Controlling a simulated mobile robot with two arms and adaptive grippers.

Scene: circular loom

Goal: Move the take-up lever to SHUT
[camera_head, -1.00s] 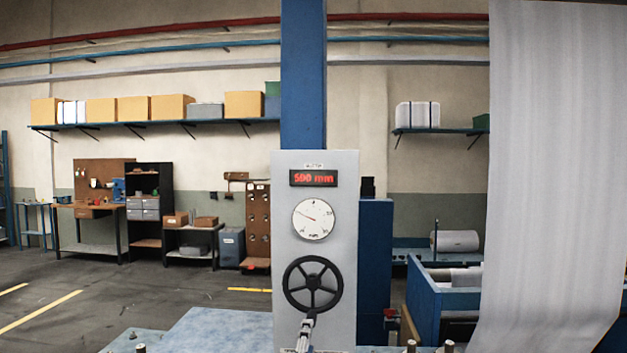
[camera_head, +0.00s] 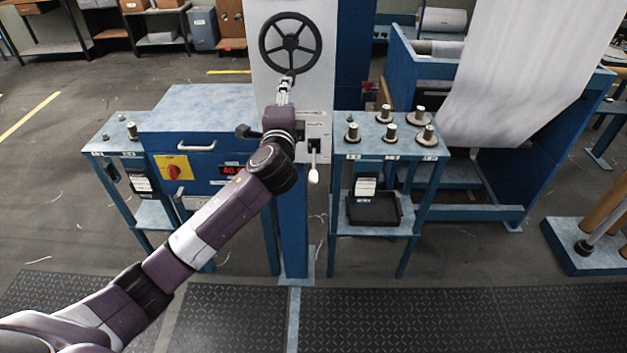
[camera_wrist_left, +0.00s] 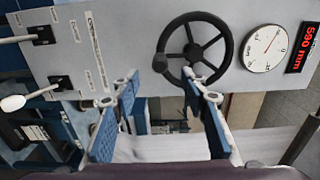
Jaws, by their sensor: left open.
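A lever with a white knob (camera_head: 313,176) hangs from a slotted plate on the lower part of the grey panel in the head view. My left gripper (camera_head: 284,88) is below the black handwheel (camera_head: 290,43). In the wrist view its fingers (camera_wrist_left: 160,88) are apart with nothing held. My arm hides part of the panel.
A blue stand (camera_head: 390,147) with several metal pegs is right of the panel. A blue cabinet (camera_head: 205,110) with a red switch (camera_head: 174,172) is at left. A dial (camera_wrist_left: 264,48) and red readout (camera_wrist_left: 300,47) show in the wrist view. Black mats (camera_head: 430,320) cover the floor in front.

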